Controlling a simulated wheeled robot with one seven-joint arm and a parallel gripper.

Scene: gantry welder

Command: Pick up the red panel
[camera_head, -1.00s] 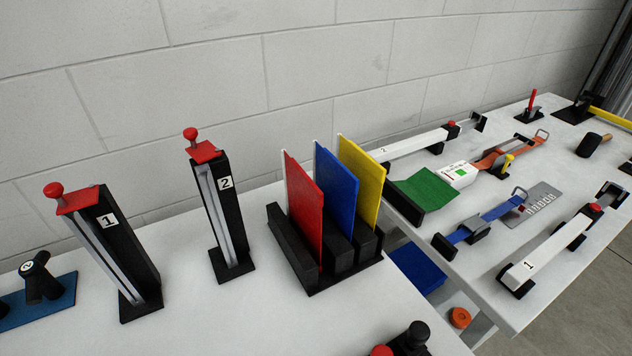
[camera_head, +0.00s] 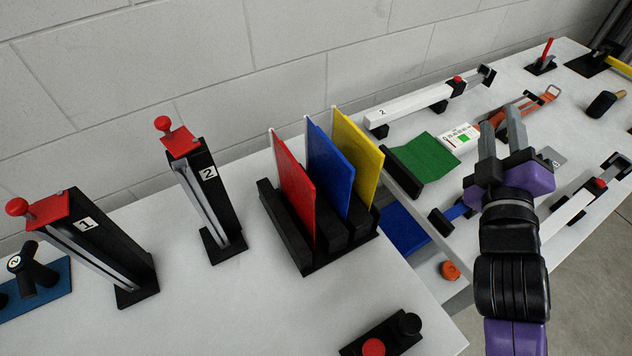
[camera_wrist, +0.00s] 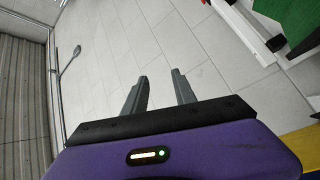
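The red panel (camera_head: 293,188) stands upright in the leftmost slot of a black rack (camera_head: 287,234) on the near white table. A blue panel (camera_head: 331,169) and a yellow panel (camera_head: 357,158) stand in the slots to its right. My gripper (camera_head: 500,135) is raised to the right of the rack, apart from the panels, with its fingers pointing up in the head view. In the wrist view the two grey fingers (camera_wrist: 161,88) are apart with nothing between them.
Two black stands with red tops, marked 1 (camera_head: 88,238) and 2 (camera_head: 207,190), are left of the rack. A button box (camera_head: 385,335) lies in front. A second white table (camera_head: 500,262) holds clamps and a green piece (camera_head: 425,160).

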